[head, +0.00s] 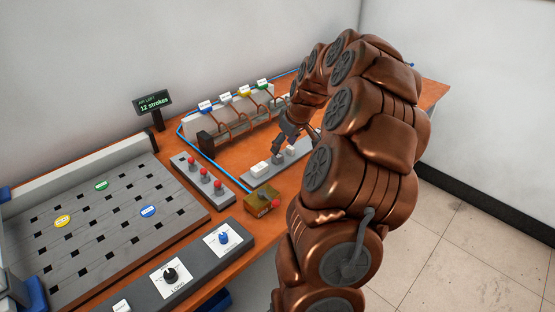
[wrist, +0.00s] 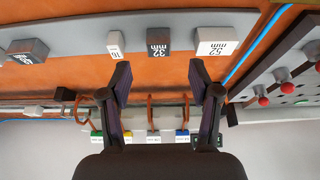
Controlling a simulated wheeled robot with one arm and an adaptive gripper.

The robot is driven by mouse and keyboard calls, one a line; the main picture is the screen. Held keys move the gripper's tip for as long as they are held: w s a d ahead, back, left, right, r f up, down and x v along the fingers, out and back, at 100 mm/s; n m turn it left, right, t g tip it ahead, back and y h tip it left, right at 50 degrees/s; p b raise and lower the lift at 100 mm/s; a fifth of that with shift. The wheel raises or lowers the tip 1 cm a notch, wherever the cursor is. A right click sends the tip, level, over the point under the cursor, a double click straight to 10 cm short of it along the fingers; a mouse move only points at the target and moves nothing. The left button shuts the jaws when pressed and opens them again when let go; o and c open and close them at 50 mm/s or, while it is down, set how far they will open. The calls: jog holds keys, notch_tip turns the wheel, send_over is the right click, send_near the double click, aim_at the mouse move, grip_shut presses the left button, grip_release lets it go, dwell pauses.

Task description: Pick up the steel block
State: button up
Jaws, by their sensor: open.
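A grey tray (head: 262,180) holds a row of blocks. In the wrist view a dark grey block (wrist: 158,42) marked 32 mm stands between a narrow white block (wrist: 114,43) and a wider white block (wrist: 216,42) marked 52 mm. Another dark grey block (wrist: 27,51) stands at the far left there. Both grey blocks look like metal; I cannot tell which one is steel. My gripper (wrist: 160,82) is open and empty, its fingers apart on either side of the 32 mm block's line. In the head view my gripper (head: 279,145) is over the tray and hides part of the row.
A rack with copper coils (head: 235,118) and coloured tags stands behind the tray. A panel with red knobs (head: 204,180) and a brass box (head: 263,201) lie to the left and front. A slotted board (head: 105,215) with coloured discs fills the left. A blue hose (head: 228,177) runs beside the tray.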

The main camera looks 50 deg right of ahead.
aim_at(278, 156)
jog(key=shift+p+x, duration=0.9)
jog(key=shift+x, duration=2.35)
jog(key=shift+d, duration=0.15)
jog(key=shift+c, duration=0.4)
grip_shut()
